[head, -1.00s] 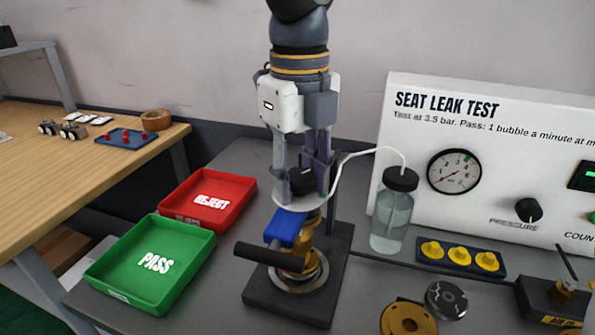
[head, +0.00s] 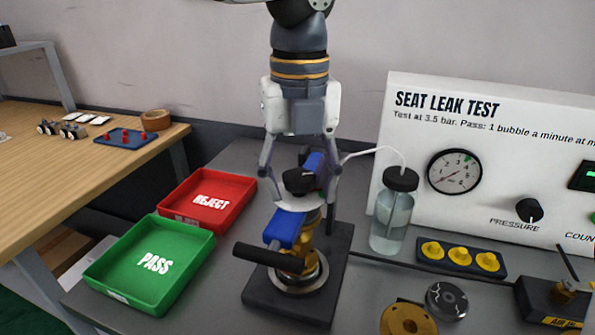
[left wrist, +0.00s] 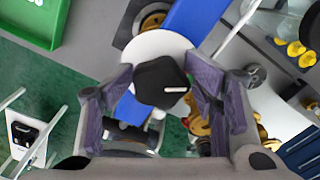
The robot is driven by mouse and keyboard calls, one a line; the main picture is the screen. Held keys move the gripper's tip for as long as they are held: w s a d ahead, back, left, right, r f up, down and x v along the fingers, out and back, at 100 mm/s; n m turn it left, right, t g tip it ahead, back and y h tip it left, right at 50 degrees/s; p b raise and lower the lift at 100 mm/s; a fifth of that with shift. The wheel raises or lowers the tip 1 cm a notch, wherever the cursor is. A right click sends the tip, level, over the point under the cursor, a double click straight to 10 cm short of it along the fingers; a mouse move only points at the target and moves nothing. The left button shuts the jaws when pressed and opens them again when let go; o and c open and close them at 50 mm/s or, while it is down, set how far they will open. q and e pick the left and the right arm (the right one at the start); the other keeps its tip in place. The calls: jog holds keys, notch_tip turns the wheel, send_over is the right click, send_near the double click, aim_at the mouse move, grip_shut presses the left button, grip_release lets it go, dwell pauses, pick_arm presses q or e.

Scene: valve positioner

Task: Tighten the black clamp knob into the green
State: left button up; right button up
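The black clamp knob (head: 299,182) sits on top of the test fixture, above a pale round disc (head: 291,201). In the left wrist view the knob (left wrist: 161,82) shows a short white mark on its top, and the pale disc (left wrist: 152,47) lies beneath it. I cannot make out a green zone on the disc now. My left gripper (head: 300,190) points down over the knob with its fingers spread on both sides. In the left wrist view the gripper (left wrist: 160,80) is open around the knob; contact with the right pad is unclear. My right gripper is out of view.
A blue lever or block (head: 285,228) and a black handle (head: 263,257) stick out below the disc. A bottle (head: 391,220) with a white tube stands right of the fixture. The red REJECT tray (head: 225,188) and green PASS tray (head: 155,263) lie left.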

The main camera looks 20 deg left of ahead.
pick_arm(q)
jog(key=shift+r, duration=0.1)
jog(key=shift+r, duration=3.05)
